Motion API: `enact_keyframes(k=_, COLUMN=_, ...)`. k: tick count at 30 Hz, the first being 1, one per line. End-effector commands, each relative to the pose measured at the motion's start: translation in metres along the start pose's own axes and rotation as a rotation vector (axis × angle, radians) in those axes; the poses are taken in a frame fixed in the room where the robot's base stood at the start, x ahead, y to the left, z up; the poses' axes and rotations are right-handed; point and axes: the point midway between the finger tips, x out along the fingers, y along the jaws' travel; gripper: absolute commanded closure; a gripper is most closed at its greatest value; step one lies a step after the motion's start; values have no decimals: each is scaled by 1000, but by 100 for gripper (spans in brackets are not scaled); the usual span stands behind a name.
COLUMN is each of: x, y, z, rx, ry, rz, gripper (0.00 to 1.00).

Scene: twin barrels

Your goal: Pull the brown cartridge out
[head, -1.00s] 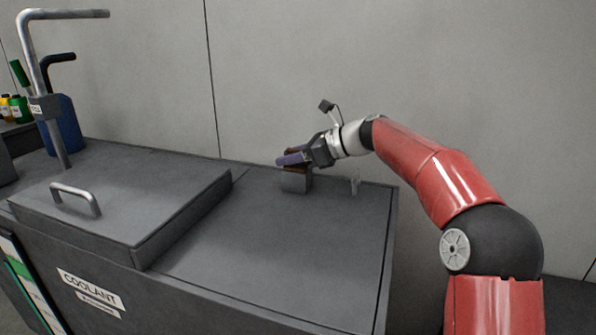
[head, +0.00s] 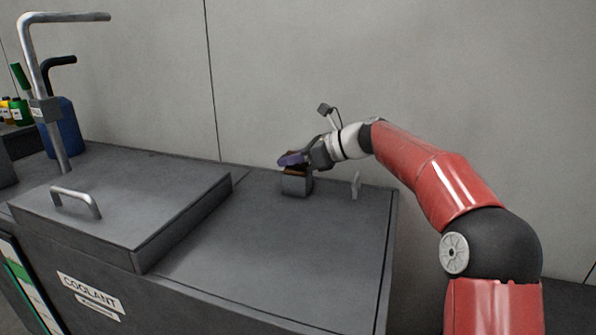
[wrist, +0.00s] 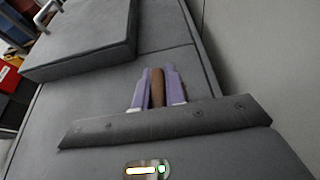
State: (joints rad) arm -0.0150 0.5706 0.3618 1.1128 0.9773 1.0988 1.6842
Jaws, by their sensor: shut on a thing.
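The brown cartridge (wrist: 157,88) sits between the two purple fingers of my gripper (wrist: 158,85) in the wrist view. In the head view my gripper (head: 292,160) is at the grey block-like holder (head: 296,184) on the tank top, and a little brown of the cartridge (head: 298,171) shows by the fingers. The jaws are shut on the cartridge. The fingers hide much of it, and I cannot tell how much of it is inside the holder.
The grey coolant tank top (head: 290,235) is clear in front of the holder. A raised lid with a handle (head: 76,198) and a bent pipe (head: 45,85) are at left. The wall (head: 300,70) is close behind.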

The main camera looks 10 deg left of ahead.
Motion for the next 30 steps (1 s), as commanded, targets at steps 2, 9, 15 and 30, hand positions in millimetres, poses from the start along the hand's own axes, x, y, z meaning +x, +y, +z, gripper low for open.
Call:
enact_keyframes(k=2, x=-1, y=0, z=2, rx=0, ry=0, rz=0, gripper=100)
enact_keyframes(k=9, x=-2, y=0, z=4, rx=0, ry=-1, rz=0, gripper=100)
enact_keyframes(k=15, x=-2, y=0, z=6, rx=0, ry=-1, rz=0, gripper=100)
enact_keyframes(k=30, x=-4, y=0, z=10, rx=0, ry=-1, rz=0, gripper=100)
